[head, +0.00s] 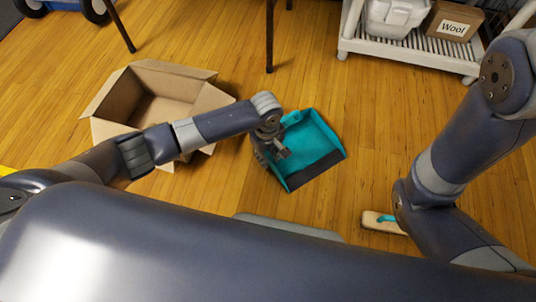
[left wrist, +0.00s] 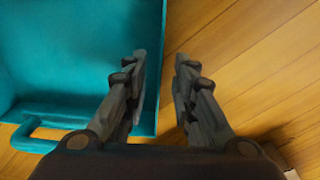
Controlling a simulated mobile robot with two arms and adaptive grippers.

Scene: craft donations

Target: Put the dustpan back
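The teal dustpan (head: 312,148) lies on the wooden floor, right of the cardboard box in the head view. My left gripper (head: 280,150) is at the dustpan's left side and hides part of it. In the left wrist view the dustpan (left wrist: 75,60) fills the upper left, with its looped handle at the lower left. The fingers of my left gripper (left wrist: 160,85) are apart, with the dustpan's side edge showing between them. I cannot tell how far above the edge they are. My right gripper is not in view; only its arm shows at the right.
An open cardboard box (head: 150,105) stands behind my left forearm. A brush with a wooden body (head: 378,222) lies near my right arm. A white rack (head: 410,50) at the back holds a white bin and a box marked Wool (head: 452,24). Dark legs stand at the top. Floor right of the dustpan is clear.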

